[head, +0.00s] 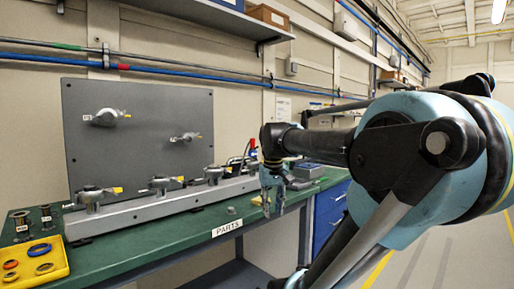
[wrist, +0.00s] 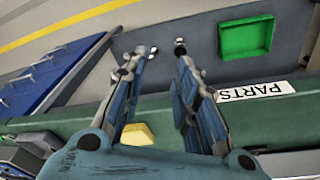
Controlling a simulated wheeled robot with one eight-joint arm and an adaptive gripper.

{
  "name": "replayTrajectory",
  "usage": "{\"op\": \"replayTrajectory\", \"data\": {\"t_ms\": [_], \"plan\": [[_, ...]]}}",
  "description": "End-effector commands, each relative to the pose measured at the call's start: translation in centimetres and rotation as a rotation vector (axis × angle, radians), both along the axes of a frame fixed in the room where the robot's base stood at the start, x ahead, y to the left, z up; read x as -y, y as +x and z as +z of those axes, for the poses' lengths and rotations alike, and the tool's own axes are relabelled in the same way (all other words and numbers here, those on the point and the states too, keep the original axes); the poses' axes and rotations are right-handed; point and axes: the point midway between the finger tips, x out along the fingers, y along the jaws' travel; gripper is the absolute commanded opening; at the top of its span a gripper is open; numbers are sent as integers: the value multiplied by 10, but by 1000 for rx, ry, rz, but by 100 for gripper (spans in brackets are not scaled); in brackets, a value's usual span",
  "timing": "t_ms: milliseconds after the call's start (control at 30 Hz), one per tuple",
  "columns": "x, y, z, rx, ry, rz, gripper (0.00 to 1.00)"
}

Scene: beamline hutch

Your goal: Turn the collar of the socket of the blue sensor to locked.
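My gripper (head: 272,205) hangs in front of the bench's front edge, right of the sockets. In the wrist view my gripper (wrist: 164,48) is open, with nothing between its fingers. Several grey sockets stand on a rail: a left one (head: 91,197), a middle one (head: 160,184) and a right one (head: 213,174), with yellow tags at their collars. Two more sockets, an upper one (head: 106,117) and a lower one (head: 186,137), stick out of the upright grey panel (head: 150,100). I cannot make out which socket holds the blue sensor, nor how its collar is turned.
The green bench (head: 150,240) carries a yellow tray (head: 55,262) of rings at the left and a small yellow block (wrist: 136,134) near its front edge. A green bin (wrist: 246,38) lies below. A "PARTS" label (head: 227,228) is on the front edge. Blue drawers (head: 330,208) are at the right.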

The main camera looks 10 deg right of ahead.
Motion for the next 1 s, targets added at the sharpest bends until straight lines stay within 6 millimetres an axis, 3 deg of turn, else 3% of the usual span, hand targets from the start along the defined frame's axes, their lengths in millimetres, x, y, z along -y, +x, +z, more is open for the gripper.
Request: {"op": "replayTrajectory", "data": {"t_ms": [33,200,500,800,1000], "plan": [[-1,17,24,-4,-7,12,28],[-2,67,93,-19,-29,54,28],[-9,152,199,-46,-70,131,28],[-17,229,281,-75,-109,205,28],[-24,273,320,-95,-133,252,28]]}}
